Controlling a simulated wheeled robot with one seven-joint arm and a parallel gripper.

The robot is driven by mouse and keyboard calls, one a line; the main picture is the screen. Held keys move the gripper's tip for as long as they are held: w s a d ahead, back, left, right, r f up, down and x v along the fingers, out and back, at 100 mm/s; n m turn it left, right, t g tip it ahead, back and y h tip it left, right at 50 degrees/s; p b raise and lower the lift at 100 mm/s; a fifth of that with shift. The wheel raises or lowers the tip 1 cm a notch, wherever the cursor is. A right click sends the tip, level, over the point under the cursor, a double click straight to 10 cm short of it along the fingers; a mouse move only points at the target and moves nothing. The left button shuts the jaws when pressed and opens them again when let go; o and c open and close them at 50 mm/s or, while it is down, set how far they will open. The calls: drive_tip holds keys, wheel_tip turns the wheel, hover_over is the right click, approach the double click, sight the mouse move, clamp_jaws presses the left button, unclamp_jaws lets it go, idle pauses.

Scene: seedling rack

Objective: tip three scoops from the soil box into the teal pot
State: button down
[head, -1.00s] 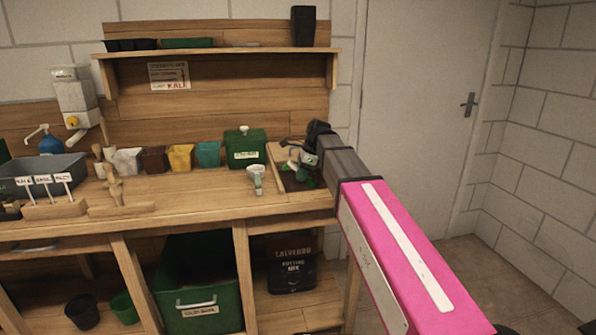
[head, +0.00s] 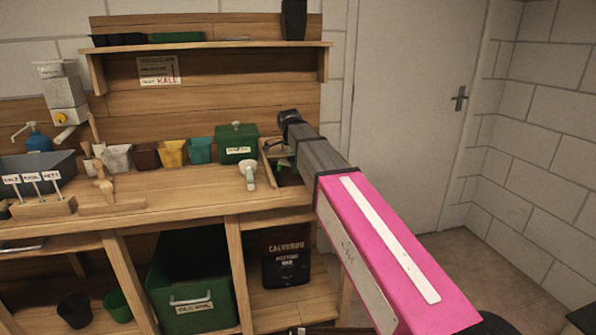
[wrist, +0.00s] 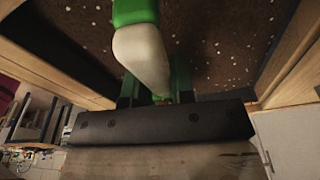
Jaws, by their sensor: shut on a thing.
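The soil box (head: 264,160) is wooden-walled and sits at the right end of the bench. In the wrist view its dark, white-flecked soil (wrist: 215,45) fills the top, between wooden walls. My gripper (wrist: 155,92) has green fingers shut on a cream and green handle (wrist: 143,55), seemingly the scoop's. The scoop's bowl is not visible, so I cannot tell whether it holds soil. In the head view my arm reaches over the box and hides most of the gripper. The teal pot (head: 200,150) stands upright left of the box; its inside is not clear.
A lidded green box (head: 237,143) stands between the teal pot and the soil box. A pale cup-like thing (head: 248,170) is in front of it. Yellow (head: 172,153), brown (head: 145,156) and white pots line up leftward. A shelf (head: 205,48) overhangs the back.

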drive_tip(key=shift+s+a+r+h, duration=0.1)
drive_tip(key=shift+a+r+h, duration=0.4)
drive_tip(key=shift+r, duration=0.75)
drive_tip(key=shift+a+r+h, duration=0.4)
drive_tip(key=shift+r+h, duration=0.1)
drive_tip(key=shift+r, duration=0.7)
drive_tip(key=shift+s+a+r+h, duration=0.1)
drive_tip(key=shift+a+r+h, duration=0.4)
drive_tip(key=shift+r, duration=0.75)
